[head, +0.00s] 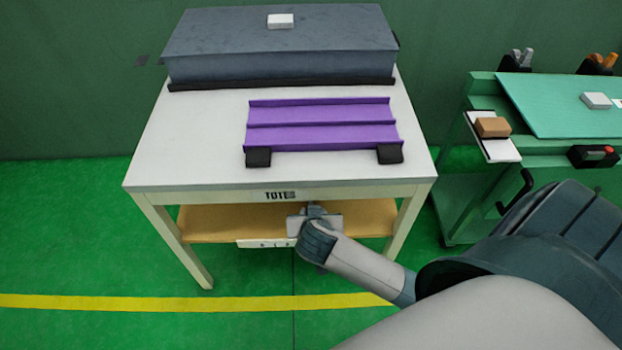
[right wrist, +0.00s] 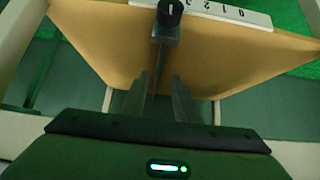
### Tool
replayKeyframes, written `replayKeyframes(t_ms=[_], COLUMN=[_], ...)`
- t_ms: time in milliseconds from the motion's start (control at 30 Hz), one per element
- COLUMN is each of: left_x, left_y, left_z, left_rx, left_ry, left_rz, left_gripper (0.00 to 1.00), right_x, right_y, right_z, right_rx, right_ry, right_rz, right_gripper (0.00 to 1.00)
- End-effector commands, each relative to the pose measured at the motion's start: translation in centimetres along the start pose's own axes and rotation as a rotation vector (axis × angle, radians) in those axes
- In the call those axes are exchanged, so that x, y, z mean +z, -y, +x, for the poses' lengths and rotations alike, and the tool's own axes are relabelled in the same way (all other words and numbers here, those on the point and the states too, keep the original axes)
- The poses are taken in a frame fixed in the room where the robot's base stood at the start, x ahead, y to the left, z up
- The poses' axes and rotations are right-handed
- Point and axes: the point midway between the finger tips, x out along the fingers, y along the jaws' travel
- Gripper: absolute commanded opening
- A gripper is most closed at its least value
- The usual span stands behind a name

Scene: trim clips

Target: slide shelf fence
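A tan shelf (head: 225,222) lies under the white table's top. In the right wrist view the shelf (right wrist: 200,50) carries a white strip with numbers (right wrist: 225,12) along its edge, and this scale (head: 262,243) also shows in the head view. A dark narrow bar with a round black knob (right wrist: 170,12), apparently the fence, stands at the scale. My right gripper (right wrist: 160,88) reaches in at the shelf's front. Its fingers are apart on both sides of the bar, with a slim gap visible on the right. In the head view my right wrist hides most of that spot. My left gripper is out of view.
The tabletop (head: 190,150) above the shelf holds a purple channelled tray (head: 320,123) on black feet and a large grey box (head: 280,45). Table legs stand at both sides of the shelf. A green bench (head: 560,100) is at the right. The floor in front is clear.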

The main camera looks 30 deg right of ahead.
Motion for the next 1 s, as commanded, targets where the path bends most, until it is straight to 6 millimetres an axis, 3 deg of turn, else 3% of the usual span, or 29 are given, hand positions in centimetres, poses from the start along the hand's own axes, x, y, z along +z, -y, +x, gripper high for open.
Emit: replayKeyframes(t_ms=[467, 667, 1000], left_x=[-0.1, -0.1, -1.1], left_y=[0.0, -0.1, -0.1], left_z=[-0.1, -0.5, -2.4], left_rx=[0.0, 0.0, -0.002], left_ry=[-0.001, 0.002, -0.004], left_rz=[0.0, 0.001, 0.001], left_gripper=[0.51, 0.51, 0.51], right_x=[0.5, 0.5, 0.5], right_y=[0.0, 0.0, 0.0], right_z=[1.3, 3.8, 9.9], right_rx=[0.002, 0.002, 0.003], right_ry=[0.007, 0.007, 0.007], right_rz=[-0.005, -0.007, -0.006], right_gripper=[0.28, 0.28, 0.28])
